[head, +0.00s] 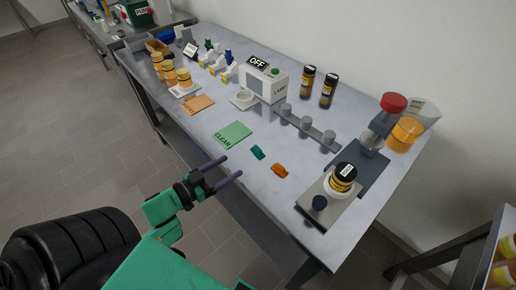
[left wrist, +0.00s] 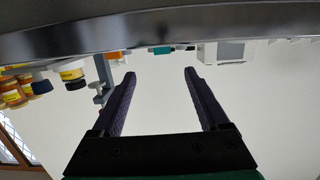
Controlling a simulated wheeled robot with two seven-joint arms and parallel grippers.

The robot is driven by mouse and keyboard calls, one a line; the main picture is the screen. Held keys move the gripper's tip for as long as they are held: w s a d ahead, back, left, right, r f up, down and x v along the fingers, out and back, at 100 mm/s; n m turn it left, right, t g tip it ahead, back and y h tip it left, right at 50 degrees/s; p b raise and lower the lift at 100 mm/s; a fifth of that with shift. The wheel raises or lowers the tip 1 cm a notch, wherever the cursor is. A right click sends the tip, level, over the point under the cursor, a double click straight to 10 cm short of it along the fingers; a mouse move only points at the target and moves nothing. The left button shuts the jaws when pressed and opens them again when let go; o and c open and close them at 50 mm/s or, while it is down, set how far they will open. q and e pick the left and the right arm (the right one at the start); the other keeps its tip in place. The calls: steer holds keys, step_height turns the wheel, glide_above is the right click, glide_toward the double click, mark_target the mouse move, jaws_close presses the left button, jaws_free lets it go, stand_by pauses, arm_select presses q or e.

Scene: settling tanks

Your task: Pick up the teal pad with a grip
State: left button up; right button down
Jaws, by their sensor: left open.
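The small teal pad with a grip (head: 258,152) lies on the grey table, near its front edge. In the left wrist view, which looks upside down, a teal bit of it (left wrist: 162,49) shows just past the table edge. My left gripper (head: 233,166) is open and empty, its fingers pointing at the table's front edge, to the left of the teal pad and apart from it. Its two spread fingers (left wrist: 159,73) show in the left wrist view with nothing between them. My right gripper is not in view.
An orange pad (head: 280,170) lies right of the teal one. A green CLEAR card (head: 233,134) lies to its left. The table (head: 205,142) also bears a white device marked OFF (head: 264,82), a row of grey posts (head: 305,125) and a jar stand (head: 330,205).

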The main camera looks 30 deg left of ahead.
arm_select(q)
glide_toward(256, 151)
steer(key=w, duration=0.2)
steer(key=w+d, duration=0.1)
steer(key=shift+r+p, duration=0.3)
steer(key=shift+p, duration=0.05)
steer(key=x, duration=0.7)
steer(key=shift+w+d+f+p, duration=0.1)
steer(key=shift+w+f+p, duration=0.05)
steer(key=shift+f+p, duration=0.25)
steer(key=shift+w+d, duration=0.1)
jaws_close()
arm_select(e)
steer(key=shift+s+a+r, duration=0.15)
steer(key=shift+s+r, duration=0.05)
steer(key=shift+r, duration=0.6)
